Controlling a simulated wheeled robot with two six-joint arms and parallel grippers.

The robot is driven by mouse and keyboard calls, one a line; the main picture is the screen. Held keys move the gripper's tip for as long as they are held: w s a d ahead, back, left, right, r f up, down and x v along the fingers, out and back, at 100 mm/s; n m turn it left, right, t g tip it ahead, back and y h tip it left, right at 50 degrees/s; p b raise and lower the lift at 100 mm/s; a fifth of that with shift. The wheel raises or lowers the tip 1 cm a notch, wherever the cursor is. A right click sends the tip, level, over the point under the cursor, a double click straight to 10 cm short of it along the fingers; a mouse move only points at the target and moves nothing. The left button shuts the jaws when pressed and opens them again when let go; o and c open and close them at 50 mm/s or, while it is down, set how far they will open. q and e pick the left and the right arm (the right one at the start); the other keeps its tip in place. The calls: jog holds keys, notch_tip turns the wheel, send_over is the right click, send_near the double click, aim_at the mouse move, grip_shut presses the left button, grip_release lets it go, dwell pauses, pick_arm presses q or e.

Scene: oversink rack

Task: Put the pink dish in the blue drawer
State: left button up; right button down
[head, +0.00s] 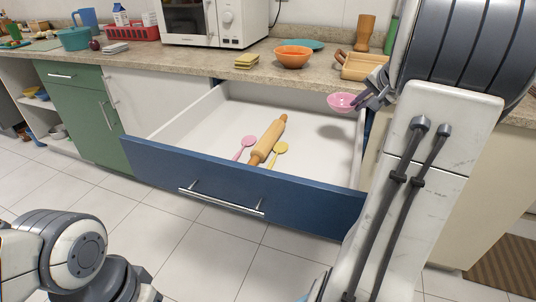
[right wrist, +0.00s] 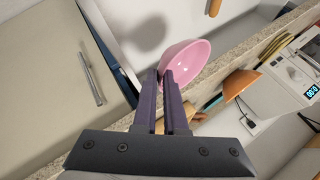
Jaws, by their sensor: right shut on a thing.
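The pink dish (head: 341,102) is a small bowl held at the right end of the open blue drawer (head: 235,188). My right gripper (head: 372,97) is shut on its rim. In the right wrist view the pink dish (right wrist: 186,62) sits between the fingertips (right wrist: 163,76), tilted in that picture. The dish is above the drawer floor, with a shadow on the white inside below it. The blue drawer is pulled out and holds a wooden rolling pin (head: 267,139), a pink spoon (head: 245,147) and a yellow spoon (head: 275,153). My left gripper is not in view; only part of my left arm shows.
The counter above the drawer carries an orange bowl (head: 294,57), a teal plate (head: 303,44), yellow sponges (head: 246,61), a wooden holder (head: 362,65) and a white microwave (head: 212,22). A green cabinet (head: 85,115) stands left of the drawer. The drawer floor is free right of the spoons.

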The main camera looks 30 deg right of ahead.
jog(key=s+a+m+p, duration=0.1)
jog(key=s+p, duration=0.2)
jog(key=s, duration=0.2)
jog(key=b, duration=0.2)
send_near(316, 142)
jog(key=w, duration=0.1)
jog(key=w+d+r, duration=0.1)
jog(key=shift+w+m, duration=0.3)
jog(key=shift+w, duration=0.1)
jog(key=shift+w+a+f, duration=0.15)
jog(key=shift+f, duration=0.1)
jog(key=shift+f+b, duration=1.05)
jog(key=shift+f, duration=0.85)
